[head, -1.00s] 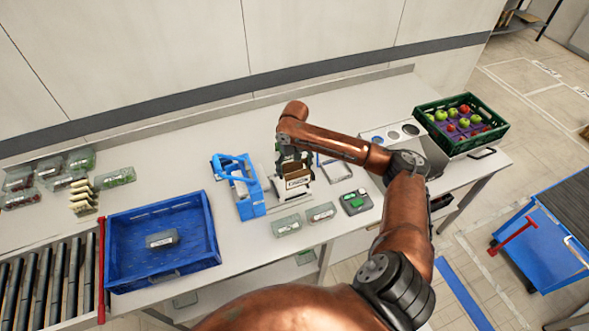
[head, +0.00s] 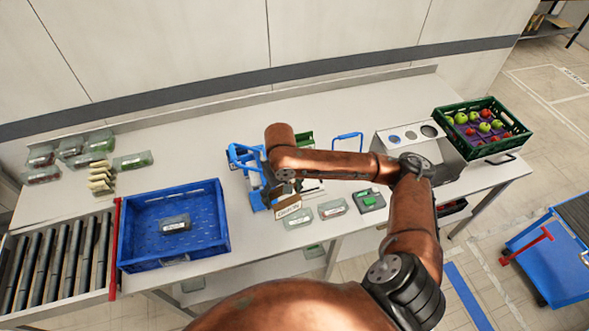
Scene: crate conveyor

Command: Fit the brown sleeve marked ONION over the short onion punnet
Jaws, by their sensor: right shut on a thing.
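The brown sleeve (head: 289,207) has a white label on its front that seems to read ONION. My right gripper (head: 286,189) is shut on the sleeve, with its fingers largely hidden behind my arm. The sleeve is at the left of two clear punnets (head: 303,215) near the table's front edge and overlaps that punnet in the head view. I cannot tell whether it is around the punnet or just above or in front of it. The other punnet (head: 332,208) stands to the right, uncovered. My left gripper is not in view.
A blue stand (head: 254,190) is left of the sleeve. A blue crate (head: 137,240) holds one punnet (head: 175,223). A green crate (head: 447,108) of produce is at the right. Several punnets (head: 88,146) stand back left.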

